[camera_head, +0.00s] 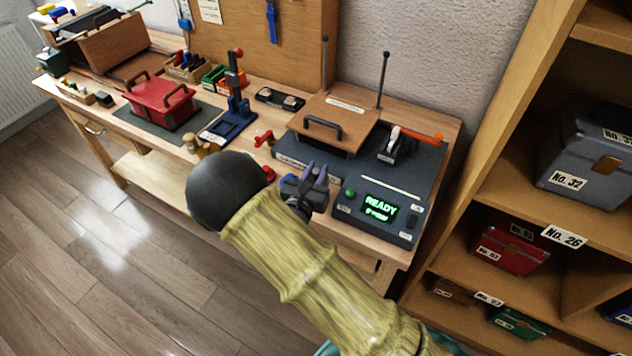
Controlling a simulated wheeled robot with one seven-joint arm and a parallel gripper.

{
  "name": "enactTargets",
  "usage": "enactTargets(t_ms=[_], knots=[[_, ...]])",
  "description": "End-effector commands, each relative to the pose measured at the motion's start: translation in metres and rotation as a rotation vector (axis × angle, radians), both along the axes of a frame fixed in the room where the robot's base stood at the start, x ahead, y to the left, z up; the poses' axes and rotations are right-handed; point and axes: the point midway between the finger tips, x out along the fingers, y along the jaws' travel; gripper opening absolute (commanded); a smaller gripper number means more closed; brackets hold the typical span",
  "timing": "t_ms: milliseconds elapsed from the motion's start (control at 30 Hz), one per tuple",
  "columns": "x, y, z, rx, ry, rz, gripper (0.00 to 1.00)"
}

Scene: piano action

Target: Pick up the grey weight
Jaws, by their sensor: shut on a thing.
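My gripper (316,174), with purple fingertips, is in front of the dark test machine at the workbench's right end. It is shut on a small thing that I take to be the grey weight. That thing is mostly hidden by the fingers and wrist, and its shape cannot be made out. A small black tray (265,98) with pale grey pieces sits behind, left of the machine, well apart from my gripper.
A wooden lid with a handle (323,128) stands behind. A red box (160,104) and blue press (231,127) are left. Shelves with numbered boxes (585,160) stand right.

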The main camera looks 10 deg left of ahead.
Motion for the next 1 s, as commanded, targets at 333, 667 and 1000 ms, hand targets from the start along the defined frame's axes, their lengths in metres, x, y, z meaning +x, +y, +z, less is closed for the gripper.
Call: enactTargets(t_ms=[333,667,1000], knots=[[0.0,0.0,0.039,0.001,-0.004,-0.001,0.0],[0.0,0.0,0.041,0.0,-0.004,-0.001,0.0],[0.0,0.0,0.041,0.0,-0.004,-0.001,0.0]])
